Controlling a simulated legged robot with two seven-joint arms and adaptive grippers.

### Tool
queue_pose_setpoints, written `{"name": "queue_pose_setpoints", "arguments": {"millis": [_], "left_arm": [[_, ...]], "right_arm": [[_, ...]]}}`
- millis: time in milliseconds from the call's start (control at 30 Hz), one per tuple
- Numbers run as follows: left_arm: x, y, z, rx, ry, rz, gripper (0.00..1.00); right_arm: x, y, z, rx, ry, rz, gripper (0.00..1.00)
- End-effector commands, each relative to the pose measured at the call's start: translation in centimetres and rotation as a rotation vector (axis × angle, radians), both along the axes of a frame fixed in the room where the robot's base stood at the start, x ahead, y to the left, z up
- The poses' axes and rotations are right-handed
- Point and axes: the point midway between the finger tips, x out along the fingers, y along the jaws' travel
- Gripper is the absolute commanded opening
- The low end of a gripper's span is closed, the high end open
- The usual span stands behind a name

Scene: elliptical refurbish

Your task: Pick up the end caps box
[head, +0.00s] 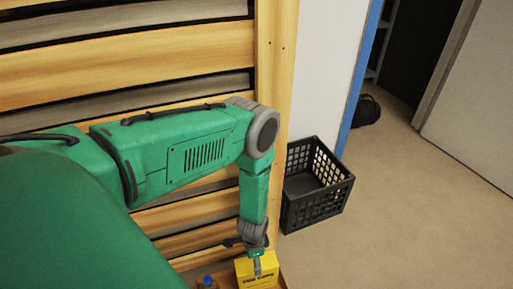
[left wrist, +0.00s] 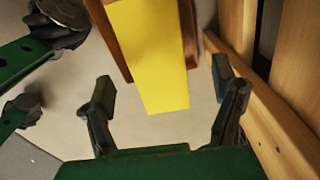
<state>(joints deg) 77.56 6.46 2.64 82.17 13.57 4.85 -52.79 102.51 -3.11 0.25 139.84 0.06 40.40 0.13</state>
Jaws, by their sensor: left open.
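The yellow end caps box (head: 262,283) sits at the bottom of the head view, with dark lettering on its face too small to read surely. In the left wrist view the yellow box (left wrist: 150,55) shows as a plain long face. My left gripper (head: 257,266) points down at the box in the head view. In the left wrist view its open fingers (left wrist: 163,78) stand apart to either side of the box's near end, with gaps between; contact is not visible.
Brown wooden edges (left wrist: 192,35) flank the box. A small blue-capped item (head: 208,282) is left of it. A slatted wooden wall (head: 190,55) rises behind my arm. A black crate (head: 315,205) stands on the floor to the right, with open floor beyond.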

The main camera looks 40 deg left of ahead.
Motion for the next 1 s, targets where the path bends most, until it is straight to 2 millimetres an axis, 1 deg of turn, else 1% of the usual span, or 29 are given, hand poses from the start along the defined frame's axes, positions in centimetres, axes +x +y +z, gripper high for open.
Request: {"name": "queue_pose_setpoints", "arguments": {"millis": [133, 267, 333, 433, 600, 633, 667, 700, 767, 800, 833, 867, 1000], "left_arm": [[0.2, -0.4, -1.6, 0.000, 0.000, 0.000, 0.80], [0.4, -0.8, -3.7, 0.001, 0.000, 0.000, 0.80], [0.3, -0.8, -4.7, 0.001, 0.002, 0.000, 0.80], [0.4, -0.8, -5.2, 0.001, 0.000, -0.001, 0.80], [0.4, -0.7, -5.0, 0.000, 0.000, 0.000, 0.80], [0.4, -0.7, -5.0, 0.000, 0.000, 0.000, 0.77], [0.4, -0.7, -5.0, 0.000, 0.000, 0.000, 0.66], [0.4, -0.7, -5.0, 0.000, 0.000, 0.000, 0.52], [0.4, -0.7, -5.0, 0.001, 0.001, 0.000, 0.31], [0.4, -0.7, -5.0, 0.001, 0.001, 0.000, 0.17], [0.4, -0.7, -5.0, 0.001, 0.001, 0.000, 0.06], [0.4, -0.7, -5.0, 0.001, 0.000, 0.000, 0.03], [0.4, -0.7, -5.0, 0.001, -0.001, 0.000, 0.03]], "right_arm": [[0.0, 0.0, -1.2, 0.000, 0.000, 0.001, 0.40], [0.0, 0.0, -2.6, 0.000, 0.000, 0.001, 0.40], [0.0, 0.0, -3.1, 0.000, 0.000, 0.001, 0.40], [0.0, 0.0, -3.3, 0.000, 0.000, 0.001, 0.40], [0.0, 0.0, -3.1, 0.000, 0.000, 0.000, 0.40], [0.0, 0.0, -3.1, 0.000, 0.000, 0.000, 0.40], [0.0, 0.0, -3.1, 0.000, 0.000, 0.000, 0.40], [0.0, 0.0, -3.1, 0.000, 0.000, 0.001, 0.40], [0.0, 0.0, -3.1, 0.000, 0.000, 0.001, 0.40], [0.0, 0.0, -3.1, 0.000, 0.000, 0.001, 0.40], [0.0, 0.0, -3.1, 0.000, 0.000, 0.000, 0.40], [0.0, 0.0, -3.1, 0.000, 0.000, 0.000, 0.40], [0.0, 0.0, -3.1, 0.000, 0.000, 0.000, 0.40]]}}
